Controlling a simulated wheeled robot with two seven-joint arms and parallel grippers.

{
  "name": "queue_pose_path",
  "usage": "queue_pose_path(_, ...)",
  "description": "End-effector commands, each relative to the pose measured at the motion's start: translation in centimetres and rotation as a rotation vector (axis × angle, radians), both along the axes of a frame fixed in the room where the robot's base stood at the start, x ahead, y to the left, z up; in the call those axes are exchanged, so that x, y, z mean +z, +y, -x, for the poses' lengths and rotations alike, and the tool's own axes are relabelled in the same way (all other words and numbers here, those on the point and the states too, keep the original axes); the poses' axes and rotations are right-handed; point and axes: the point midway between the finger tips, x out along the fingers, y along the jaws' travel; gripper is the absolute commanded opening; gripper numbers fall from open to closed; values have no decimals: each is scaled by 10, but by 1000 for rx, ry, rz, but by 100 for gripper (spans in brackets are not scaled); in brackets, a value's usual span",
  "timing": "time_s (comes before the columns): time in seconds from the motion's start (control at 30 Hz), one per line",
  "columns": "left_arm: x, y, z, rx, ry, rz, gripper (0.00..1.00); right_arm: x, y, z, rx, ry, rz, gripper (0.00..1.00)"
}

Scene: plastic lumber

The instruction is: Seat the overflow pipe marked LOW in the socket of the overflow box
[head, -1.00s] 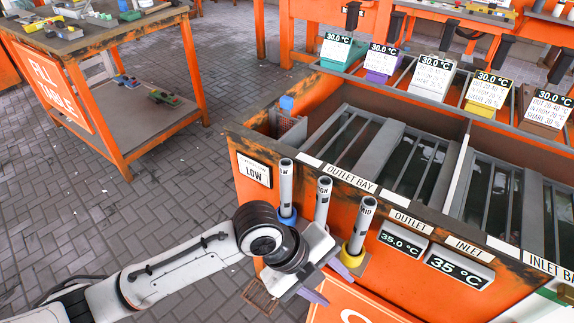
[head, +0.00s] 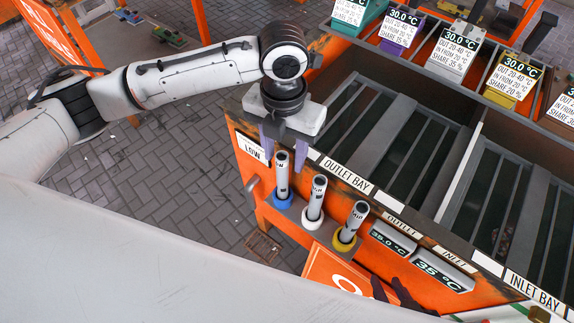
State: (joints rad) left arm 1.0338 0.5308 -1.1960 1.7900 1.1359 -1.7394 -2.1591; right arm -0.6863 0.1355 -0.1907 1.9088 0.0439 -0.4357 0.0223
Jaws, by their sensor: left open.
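The overflow pipe marked LOW (head: 282,178) is the leftmost of three upright white pipes. It stands in a blue collar on the orange front ledge. Its lettering is hard to read now but showed in part earlier. My left gripper (head: 285,160) points down with its lavender fingers apart. In the picture the pipe's top lies between the fingertips; contact cannot be told. The overflow box with its socket is not visible, hidden behind my left gripper and wrist. A LOW sign (head: 251,148) is on the orange tank front.
Beside it stand the HIGH pipe (head: 316,198) in a white collar and another pipe (head: 353,222) in a yellow collar. The outlet bay (head: 392,135) with grey slats lies behind. Temperature displays (head: 443,274) are at right. Dark shapes at the lower centre are unclear.

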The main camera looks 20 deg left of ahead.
Motion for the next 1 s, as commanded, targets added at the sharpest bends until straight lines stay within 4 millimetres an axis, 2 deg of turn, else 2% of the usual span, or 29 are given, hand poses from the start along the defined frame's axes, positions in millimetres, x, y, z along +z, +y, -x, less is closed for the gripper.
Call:
queue_pose_path(0.13,-26,1,2,0,5,-3,43,-1,0,0,0,0,0,31)
queue_pose_path(0.37,-45,0,1,1,2,0,43,0,0,0,0,0,0,31)
queue_pose_path(0.7,-90,3,1,0,2,0,43,2,0,0,0,-1,0,31)
queue_pose_path(1.0,-94,3,1,-1,0,0,43,2,0,-1,-1,-1,-1,31)
